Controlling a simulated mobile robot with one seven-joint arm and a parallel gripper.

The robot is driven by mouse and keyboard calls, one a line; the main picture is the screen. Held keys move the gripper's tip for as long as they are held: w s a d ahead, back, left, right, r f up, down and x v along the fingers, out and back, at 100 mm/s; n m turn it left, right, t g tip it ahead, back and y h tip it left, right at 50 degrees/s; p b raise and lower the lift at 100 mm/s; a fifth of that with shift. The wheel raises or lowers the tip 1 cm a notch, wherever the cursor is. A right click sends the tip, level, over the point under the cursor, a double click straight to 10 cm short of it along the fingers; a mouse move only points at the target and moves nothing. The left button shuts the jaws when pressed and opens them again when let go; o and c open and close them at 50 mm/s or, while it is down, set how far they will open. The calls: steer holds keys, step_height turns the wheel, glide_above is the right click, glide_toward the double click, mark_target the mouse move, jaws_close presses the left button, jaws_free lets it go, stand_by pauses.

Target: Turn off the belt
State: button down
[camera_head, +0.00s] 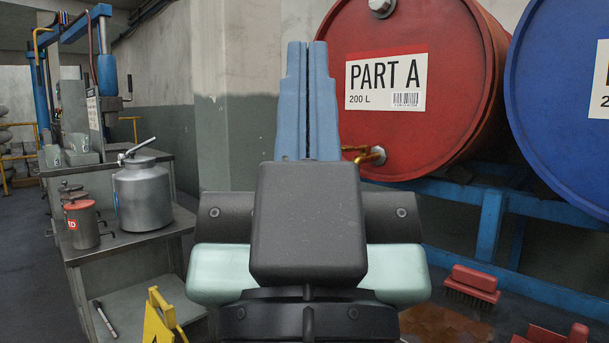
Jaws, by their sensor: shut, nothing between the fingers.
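My gripper (308,60) is in the middle of the head view, its two blue fingers pointing up and pressed together with only a thin dark seam between them. It is shut and empty. Behind its fingertips are a bare wall and the left edge of a red drum. I see no belt and no belt switch; my gripper and wrist hide the middle of the view.
A red drum (450,120) labelled PART A and a blue drum (560,90) lie on a blue rack (490,225) at right. A grey bench (130,238) at left holds a metal can (142,195). Red brushes (473,280) and a yellow sign (160,318) stand low in front.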

step_height(320, 180, up, 31)
steer(key=p, duration=2.8)
steer(key=shift+r, duration=0.1)
steer(key=shift+w, duration=0.15)
